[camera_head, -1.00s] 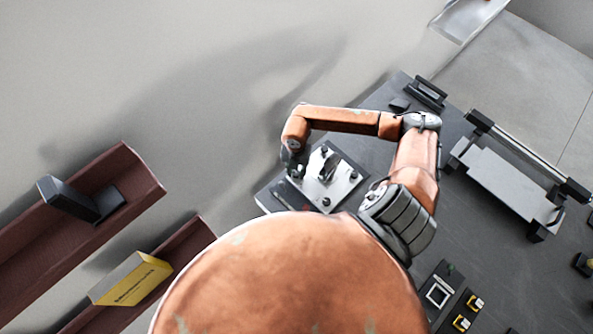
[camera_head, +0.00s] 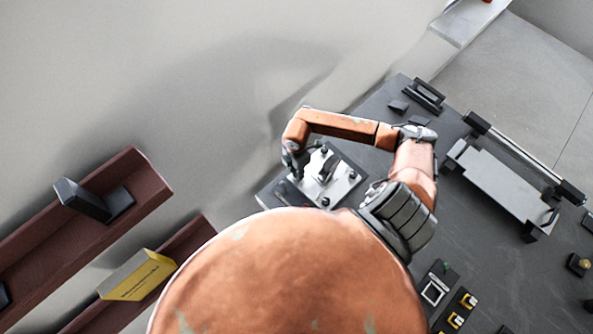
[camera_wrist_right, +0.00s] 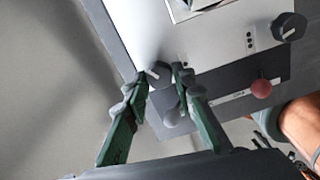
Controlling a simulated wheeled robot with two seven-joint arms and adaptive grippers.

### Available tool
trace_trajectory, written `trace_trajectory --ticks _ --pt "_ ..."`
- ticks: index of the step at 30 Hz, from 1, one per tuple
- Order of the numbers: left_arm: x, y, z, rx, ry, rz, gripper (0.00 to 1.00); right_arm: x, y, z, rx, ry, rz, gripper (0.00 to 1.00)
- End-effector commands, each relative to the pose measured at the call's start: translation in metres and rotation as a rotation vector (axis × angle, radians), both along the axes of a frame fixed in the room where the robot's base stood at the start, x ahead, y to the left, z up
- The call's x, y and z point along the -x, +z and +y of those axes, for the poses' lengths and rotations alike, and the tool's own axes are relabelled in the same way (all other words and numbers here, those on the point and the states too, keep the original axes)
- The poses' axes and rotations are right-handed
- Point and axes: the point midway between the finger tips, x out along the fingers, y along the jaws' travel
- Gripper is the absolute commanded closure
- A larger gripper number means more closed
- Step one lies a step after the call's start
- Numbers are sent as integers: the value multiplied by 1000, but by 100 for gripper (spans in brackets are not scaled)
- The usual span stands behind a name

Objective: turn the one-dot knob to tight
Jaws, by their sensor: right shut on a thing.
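My right gripper (camera_wrist_right: 160,82) has its green fingers on either side of a round dark knob (camera_wrist_right: 158,73) with a white pointer line, and is shut on it. The knob sits near the corner of a light panel plate (camera_wrist_right: 215,50). Its dot mark is hidden or too small to read. Another dark knob (camera_wrist_right: 288,27) with a white pointer stands at the right, with small dots beside it. In the head view my right gripper (camera_head: 294,170) is at the near left edge of the plate (camera_head: 343,187), its fingertips hard to make out. My left gripper is not in view.
A red ball-topped part (camera_wrist_right: 261,89) stands on the dark strip beside the plate. The dark table (camera_head: 480,240) also carries a grey platform with a rail (camera_head: 500,180) and small yellow-marked parts (camera_head: 462,310). Reddish shelves (camera_head: 130,180) stand at the left.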

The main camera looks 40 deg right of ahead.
Motion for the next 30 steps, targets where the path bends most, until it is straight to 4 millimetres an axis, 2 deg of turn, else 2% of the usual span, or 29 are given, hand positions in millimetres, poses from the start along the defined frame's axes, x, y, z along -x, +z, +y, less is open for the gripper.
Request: trace_trajectory --ticks 16,17,24,30 --pt "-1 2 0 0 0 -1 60 -1 0 -2 3 -29 -2 100" --pt "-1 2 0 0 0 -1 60 -1 0 -2 3 -28 -2 76" --pt "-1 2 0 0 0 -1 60 -1 0 -1 2 -27 -1 59" --pt "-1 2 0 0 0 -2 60 0 0 0 1 -27 -1 59"
